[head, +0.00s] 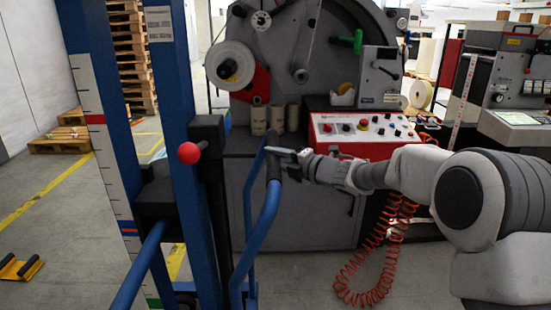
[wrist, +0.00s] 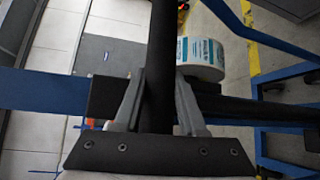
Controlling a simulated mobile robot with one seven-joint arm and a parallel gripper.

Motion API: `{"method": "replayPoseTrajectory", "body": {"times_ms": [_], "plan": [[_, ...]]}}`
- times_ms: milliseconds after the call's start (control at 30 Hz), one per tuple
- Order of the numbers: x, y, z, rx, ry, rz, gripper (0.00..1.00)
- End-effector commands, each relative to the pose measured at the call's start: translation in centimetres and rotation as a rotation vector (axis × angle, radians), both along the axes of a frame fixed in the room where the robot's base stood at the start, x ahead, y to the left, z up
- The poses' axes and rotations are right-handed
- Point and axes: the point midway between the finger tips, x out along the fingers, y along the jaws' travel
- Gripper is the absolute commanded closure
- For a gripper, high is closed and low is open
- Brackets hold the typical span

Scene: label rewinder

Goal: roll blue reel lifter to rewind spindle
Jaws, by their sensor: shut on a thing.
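The blue reel lifter (head: 183,110) stands upright at the left front in the head view, with tall blue posts, a red-knobbed lever (head: 190,153) and blue tubular handles (head: 262,228). My gripper (head: 283,153) reaches in from the right and is shut on the black grip (head: 273,168) of one handle. In the wrist view my gripper (wrist: 160,112) has a finger on each side of the black grip (wrist: 160,60). The grey rewinder (head: 300,200) stands behind, carrying a white reel (head: 230,65) on a black hub. I cannot tell which hub is the rewind spindle.
A red-fronted control panel (head: 365,128) and a coiled orange hose (head: 375,265) are by the rewinder. Pallets (head: 60,140) stand at the back left. A yellow-and-black item (head: 18,267) lies at far left. The wrist view shows a labelled roll (wrist: 203,52). Left floor has open room.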

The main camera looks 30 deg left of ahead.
Motion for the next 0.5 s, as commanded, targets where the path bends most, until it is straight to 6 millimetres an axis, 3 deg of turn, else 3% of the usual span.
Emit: {"method": "replayPoseTrajectory", "body": {"times_ms": [367, 400, 500], "plan": [[0.2, -0.05, 0.06, 0.0, -0.001, -0.005, 1.0], [0.18, -0.03, 0.06, 0.0, -0.001, -0.004, 0.55], [0.1, 0.01, 0.05, 0.001, -0.001, -0.002, 0.37]]}}
